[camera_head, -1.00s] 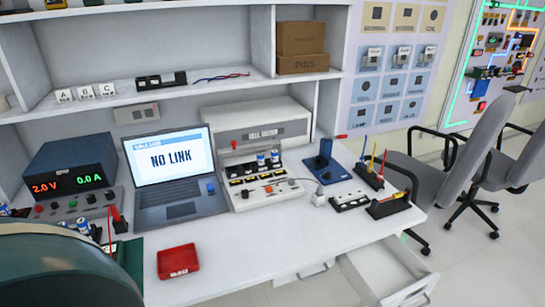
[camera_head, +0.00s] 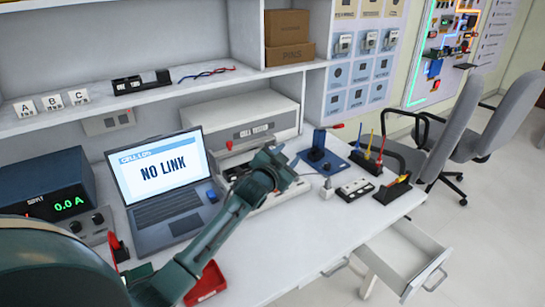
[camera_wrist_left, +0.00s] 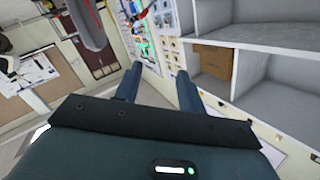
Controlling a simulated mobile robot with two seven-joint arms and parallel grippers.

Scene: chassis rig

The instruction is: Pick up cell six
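My left gripper (camera_head: 283,152) is raised in front of the cell tester (camera_head: 230,120), its arm crossing from the lower left. In the left wrist view its two fingers (camera_wrist_left: 158,85) are apart with nothing between them. It hides most of the tester's front, where cells would stand, so no cell shows clearly now and I cannot read any cell number. The red tray (camera_head: 207,284) lies on the bench, partly behind my left arm. My right gripper is not in view.
A laptop (camera_head: 165,180) reading NO LINK and a power supply (camera_head: 45,190) stand left of the tester. An open drawer (camera_head: 405,255) juts out.

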